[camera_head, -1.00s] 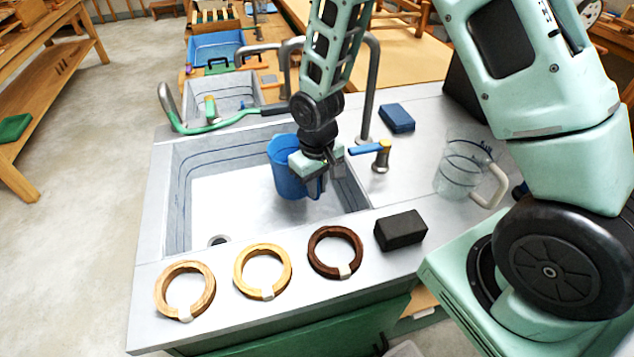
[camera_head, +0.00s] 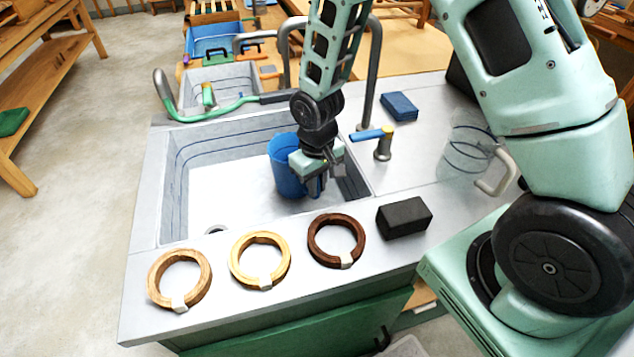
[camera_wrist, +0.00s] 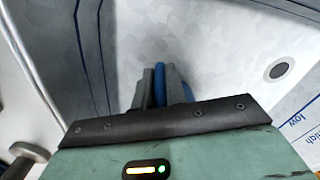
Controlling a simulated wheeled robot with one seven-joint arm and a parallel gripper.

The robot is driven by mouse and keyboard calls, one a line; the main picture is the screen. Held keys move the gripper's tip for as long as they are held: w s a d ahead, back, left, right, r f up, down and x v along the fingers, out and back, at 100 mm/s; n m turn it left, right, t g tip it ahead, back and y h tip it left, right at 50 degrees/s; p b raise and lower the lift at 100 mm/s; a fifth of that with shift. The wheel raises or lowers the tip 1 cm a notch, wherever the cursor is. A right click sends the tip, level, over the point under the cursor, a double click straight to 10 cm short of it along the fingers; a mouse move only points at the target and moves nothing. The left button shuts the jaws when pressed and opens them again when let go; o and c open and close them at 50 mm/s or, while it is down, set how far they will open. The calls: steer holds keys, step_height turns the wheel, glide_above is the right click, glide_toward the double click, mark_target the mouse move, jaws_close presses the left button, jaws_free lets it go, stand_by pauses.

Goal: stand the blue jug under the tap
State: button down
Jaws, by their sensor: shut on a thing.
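The blue jug (camera_head: 285,172) is in the large sink (camera_head: 180,205), near its right side, and looks roughly upright. My gripper (camera_head: 318,180) is shut at the jug's right side, apparently on its handle, which the fingers mostly hide. In the wrist view my fingers (camera_wrist: 160,88) are close together with a blue strip at them. I cannot tell whether the jug's base touches the sink floor. The tap's tall grey pipe (camera_head: 373,85) rises behind the sink and bends left behind my arm. In the picture its end is above the jug; the depth is unclear. Its blue lever (camera_head: 367,135) is to the right.
A clear jug (camera_head: 465,155), a blue sponge (camera_head: 399,106) and a black block (camera_head: 404,217) are on the counter. Three rings, including a dark one (camera_head: 337,241), lie along the front edge. A green hose (camera_head: 215,112) crosses the back left. The sink's left part is clear.

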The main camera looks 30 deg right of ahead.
steer(key=shift+f, duration=0.35)
steer(key=c, duration=1.3)
jaws_free()
steer(key=shift+c, duration=0.2)
step_height(320, 180, up, 17)
steer(key=shift+r, duration=0.2)
steer(key=s+a+r+n, duration=0.1)
steer(key=s+a, duration=0.4)
steer(key=s, duration=0.5)
steer(key=s+a+r+n, duration=0.2)
steer(key=s+a+n, duration=0.2)
steer(key=s, duration=0.7)
steer(key=shift+s+a+r+y, duration=0.25)
steer(key=shift+a+y, duration=0.05)
steer(key=shift+a, duration=0.25)
